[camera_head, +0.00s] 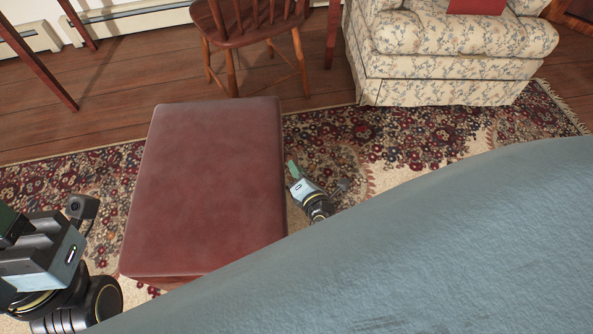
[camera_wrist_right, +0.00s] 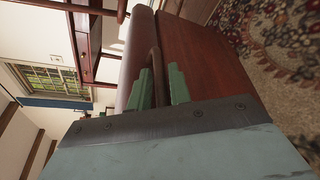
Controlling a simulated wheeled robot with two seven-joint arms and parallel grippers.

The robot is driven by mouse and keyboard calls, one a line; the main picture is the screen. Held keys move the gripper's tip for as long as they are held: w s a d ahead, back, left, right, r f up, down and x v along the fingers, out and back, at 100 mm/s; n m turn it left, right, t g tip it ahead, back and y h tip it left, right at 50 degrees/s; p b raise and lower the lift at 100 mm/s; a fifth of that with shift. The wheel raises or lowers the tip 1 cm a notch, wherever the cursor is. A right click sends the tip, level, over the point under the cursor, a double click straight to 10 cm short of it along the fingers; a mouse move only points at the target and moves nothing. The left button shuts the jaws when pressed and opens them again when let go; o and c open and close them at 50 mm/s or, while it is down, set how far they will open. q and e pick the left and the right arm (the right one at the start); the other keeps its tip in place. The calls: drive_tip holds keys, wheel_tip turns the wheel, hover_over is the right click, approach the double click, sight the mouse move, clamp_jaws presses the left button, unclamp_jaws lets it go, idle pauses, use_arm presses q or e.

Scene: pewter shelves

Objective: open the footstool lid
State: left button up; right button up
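The footstool (camera_head: 207,185) has a padded red-brown leather lid, which lies flat and closed in the head view. In the right wrist view its leather lid edge (camera_wrist_right: 136,58) and dark wooden side (camera_wrist_right: 205,65) show. A thin brown loop handle (camera_wrist_right: 155,58) stands out there. My right gripper (camera_head: 292,168) is at the footstool's right side. Its two green fingers (camera_wrist_right: 164,86) are apart, with the handle between them; a gap shows beside the handle. My left gripper (camera_head: 40,245) is at the lower left, apart from the footstool; its fingers are not clear.
A wooden chair (camera_head: 245,28) stands behind the footstool. A floral armchair (camera_head: 440,65) is at the back right. A patterned rug (camera_head: 400,140) lies on the plank floor. A large blue-grey surface, perhaps part of me, hides the lower right.

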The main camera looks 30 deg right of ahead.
drive_tip(key=shift+w, duration=0.3)
clamp_jaws()
